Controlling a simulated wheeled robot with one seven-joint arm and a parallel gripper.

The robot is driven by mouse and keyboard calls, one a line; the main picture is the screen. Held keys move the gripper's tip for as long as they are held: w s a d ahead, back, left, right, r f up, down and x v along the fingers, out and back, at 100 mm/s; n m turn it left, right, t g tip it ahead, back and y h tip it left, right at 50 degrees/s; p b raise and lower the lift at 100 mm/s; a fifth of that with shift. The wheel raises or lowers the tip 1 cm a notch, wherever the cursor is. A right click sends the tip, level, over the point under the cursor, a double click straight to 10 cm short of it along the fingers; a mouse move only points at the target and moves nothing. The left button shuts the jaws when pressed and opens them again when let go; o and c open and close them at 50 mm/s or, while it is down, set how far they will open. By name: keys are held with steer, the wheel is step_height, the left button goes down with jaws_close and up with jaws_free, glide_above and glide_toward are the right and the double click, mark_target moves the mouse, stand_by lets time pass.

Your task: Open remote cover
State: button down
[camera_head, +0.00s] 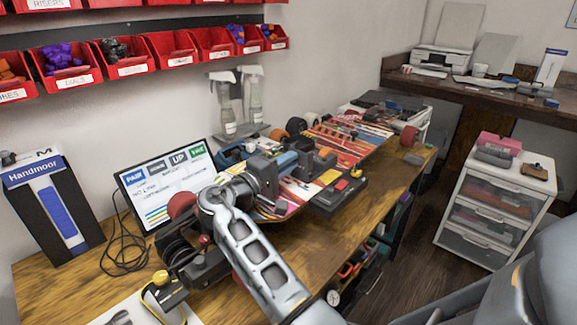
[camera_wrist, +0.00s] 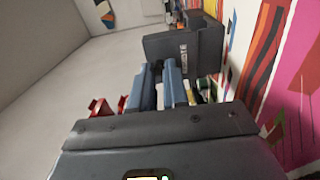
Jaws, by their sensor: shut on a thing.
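My gripper (camera_head: 290,159) is over the colourful skateboard deck (camera_head: 335,137) on the wooden bench. In the wrist view its two blue fingers (camera_wrist: 160,84) are close together. They are shut at the near edge of a dark grey, box-like part (camera_wrist: 184,48) with a small pale label. I cannot tell whether this part is the remote or its cover; the fingertips' contact is partly hidden. A black box (camera_head: 340,197) with red and yellow patches lies in front of the deck, apart from my gripper.
A tablet-like screen (camera_head: 165,184) stands behind my arm, with a Handmoor box (camera_head: 55,208) to its left. Spray bottles (camera_head: 228,113) stand against the wall below red bins (camera_head: 176,50). The bench's right front (camera_head: 330,238) has some bare wood. A white drawer unit (camera_head: 490,218) stands at right.

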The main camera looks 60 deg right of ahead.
steer(key=shift+f, duration=0.1)
stand_by(0.3)
steer(key=c, duration=1.1)
jaws_free()
steer(key=b+v, duration=0.1)
steer(key=v, duration=0.6)
steer(key=shift+a, duration=0.4)
